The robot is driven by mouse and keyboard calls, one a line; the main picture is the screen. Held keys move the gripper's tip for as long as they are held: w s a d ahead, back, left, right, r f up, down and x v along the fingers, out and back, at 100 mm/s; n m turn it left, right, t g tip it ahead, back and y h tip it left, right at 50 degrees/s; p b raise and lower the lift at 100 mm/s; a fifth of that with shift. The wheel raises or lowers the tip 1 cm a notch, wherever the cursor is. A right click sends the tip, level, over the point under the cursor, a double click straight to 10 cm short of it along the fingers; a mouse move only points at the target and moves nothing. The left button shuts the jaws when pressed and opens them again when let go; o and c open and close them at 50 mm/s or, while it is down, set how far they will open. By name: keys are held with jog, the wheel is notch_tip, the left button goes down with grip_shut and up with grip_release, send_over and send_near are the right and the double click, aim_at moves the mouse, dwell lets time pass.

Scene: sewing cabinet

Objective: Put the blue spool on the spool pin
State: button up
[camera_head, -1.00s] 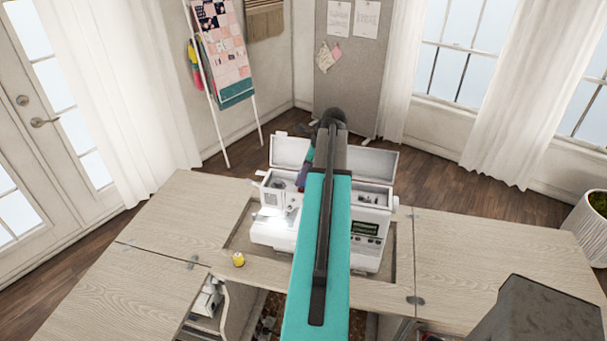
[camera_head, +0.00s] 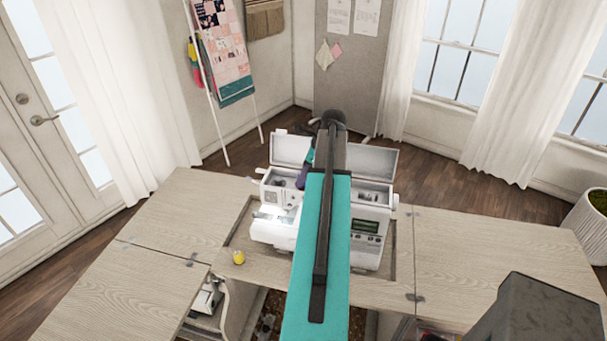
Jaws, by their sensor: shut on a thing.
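A white sewing machine (camera_head: 365,258) stands in the cabinet's recess with its top lid raised. My arm reaches over it and hides its middle. I cannot pick out the blue spool separately, and no blue spool shows on the table. The spool pin cannot be made out either.
The right wing of the cabinet (camera_head: 480,255) is clear. The raised lid (camera_head: 371,162) stands behind the machine's open top. An open compartment lies below the front.

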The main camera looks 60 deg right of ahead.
jog(key=o, duration=1.1)
jog(key=shift+s+r, duration=0.1)
jog(key=shift+b+v, duration=0.55)
jog(key=shift+v, duration=0.6)
jog(key=b+v, duration=0.3)
jog(key=v, duration=0.8)
jog(key=shift+r, duration=0.15)
jog(key=shift+s, duration=0.1)
